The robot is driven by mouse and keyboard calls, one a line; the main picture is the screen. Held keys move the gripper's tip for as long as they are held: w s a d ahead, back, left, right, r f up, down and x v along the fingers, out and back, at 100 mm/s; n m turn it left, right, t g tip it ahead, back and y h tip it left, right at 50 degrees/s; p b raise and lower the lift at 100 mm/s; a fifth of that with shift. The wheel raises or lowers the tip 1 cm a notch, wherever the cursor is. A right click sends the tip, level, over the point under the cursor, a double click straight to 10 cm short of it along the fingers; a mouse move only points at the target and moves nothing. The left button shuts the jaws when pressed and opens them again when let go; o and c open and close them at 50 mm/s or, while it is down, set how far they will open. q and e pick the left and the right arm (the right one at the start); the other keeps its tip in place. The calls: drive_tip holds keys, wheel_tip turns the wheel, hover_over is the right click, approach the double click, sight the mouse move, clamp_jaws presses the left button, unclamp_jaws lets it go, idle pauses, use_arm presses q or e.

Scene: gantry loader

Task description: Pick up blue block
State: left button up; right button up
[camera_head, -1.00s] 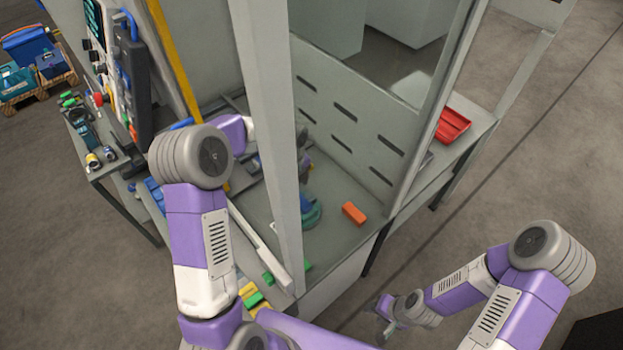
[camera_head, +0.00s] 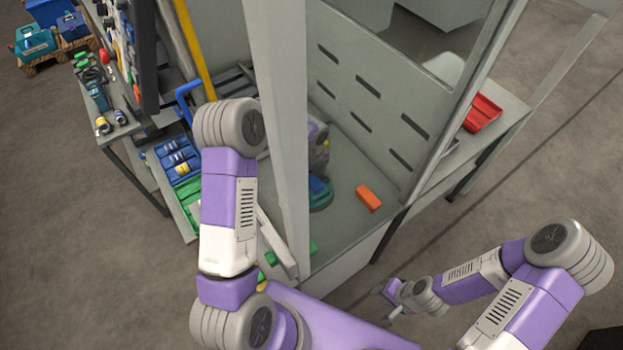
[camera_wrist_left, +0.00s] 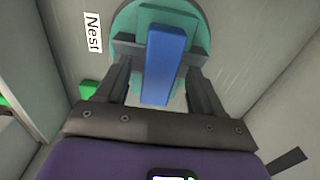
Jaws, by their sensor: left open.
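The blue block (camera_wrist_left: 163,65) is a long bar lying over a teal round fixture (camera_wrist_left: 125,22) in the left wrist view. My left gripper (camera_wrist_left: 161,50) is open, with one finger on each side of the block and no clear grip on it. In the head view, the teal fixture (camera_head: 320,198) sits on the floor of the machine bay, just right of a grey post. The post partly hides my left gripper there, and the blue block is hard to make out. My right gripper (camera_head: 388,301) hangs low outside the bay, too small to read.
An orange block (camera_head: 368,198) lies right of the fixture. The grey post (camera_head: 280,130) stands close beside my left arm. A green block (camera_wrist_left: 88,88) and a "Nest" label (camera_wrist_left: 93,32) are near the fixture. A red tray (camera_head: 482,113) is at the right. Blue bins (camera_head: 178,160) are at left.

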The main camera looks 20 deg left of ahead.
use_arm(q)
drive_tip(key=shift+f, duration=0.4)
drive_tip(key=shift+c, duration=0.3)
drive_tip(key=shift+s, duration=0.1)
drive_tip(key=c, duration=1.1)
